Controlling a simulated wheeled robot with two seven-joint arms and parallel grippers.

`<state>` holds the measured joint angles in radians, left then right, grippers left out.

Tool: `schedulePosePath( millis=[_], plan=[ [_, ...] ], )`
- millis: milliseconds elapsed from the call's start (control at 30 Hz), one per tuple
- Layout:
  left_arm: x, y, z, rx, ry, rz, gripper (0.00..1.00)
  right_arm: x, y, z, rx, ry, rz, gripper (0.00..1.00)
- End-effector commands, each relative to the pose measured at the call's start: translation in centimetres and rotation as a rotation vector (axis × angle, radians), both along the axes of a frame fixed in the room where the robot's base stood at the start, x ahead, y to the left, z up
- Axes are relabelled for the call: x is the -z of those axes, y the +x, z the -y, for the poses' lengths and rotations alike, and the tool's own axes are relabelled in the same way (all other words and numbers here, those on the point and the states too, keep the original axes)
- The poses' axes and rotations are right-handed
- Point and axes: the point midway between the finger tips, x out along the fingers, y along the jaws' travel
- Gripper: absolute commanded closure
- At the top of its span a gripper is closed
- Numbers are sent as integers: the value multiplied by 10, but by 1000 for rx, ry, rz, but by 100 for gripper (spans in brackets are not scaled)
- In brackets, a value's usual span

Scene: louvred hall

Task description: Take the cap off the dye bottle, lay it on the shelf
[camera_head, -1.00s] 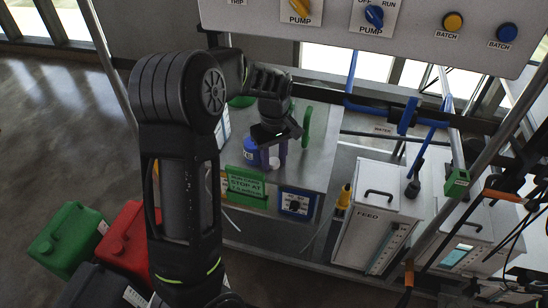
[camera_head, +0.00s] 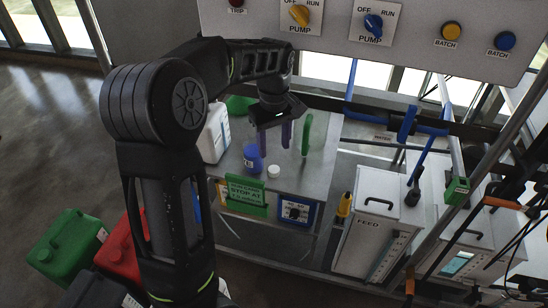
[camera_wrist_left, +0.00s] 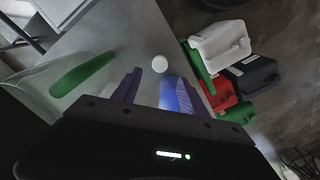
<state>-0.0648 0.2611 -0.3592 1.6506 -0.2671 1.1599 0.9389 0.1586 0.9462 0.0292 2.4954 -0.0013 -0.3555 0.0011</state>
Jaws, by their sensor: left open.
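The dye bottle (camera_head: 253,157), blue with a pale label, stands on the grey shelf (camera_head: 318,168). A small white round cap (camera_head: 274,171) lies on the shelf just to its right, apart from it. My left gripper (camera_head: 274,140) hangs above the shelf, over the bottle and cap, with its purple fingers apart and nothing between them. In the left wrist view the cap (camera_wrist_left: 160,64) lies beyond the gap between the fingertips (camera_wrist_left: 162,82), and the bottle (camera_wrist_left: 172,95) shows beside one finger, partly hidden. My right gripper is out of view.
A white jug (camera_head: 215,133) stands left of the bottle and a green upright handle (camera_head: 307,135) right of it. The control panel (camera_head: 420,30) overhangs behind.

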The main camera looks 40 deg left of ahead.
Motion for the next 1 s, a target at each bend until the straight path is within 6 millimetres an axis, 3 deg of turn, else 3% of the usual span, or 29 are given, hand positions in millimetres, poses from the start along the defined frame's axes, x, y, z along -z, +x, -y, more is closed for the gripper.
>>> schedulePosePath(
  millis=[133,300,1000],
  plan=[
    [-25,1,0,1,1,3,49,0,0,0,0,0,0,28],
    [-36,0,0,0,1,0,49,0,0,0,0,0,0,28],
    [-36,0,0,0,0,-1,49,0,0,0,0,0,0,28]
  ],
)
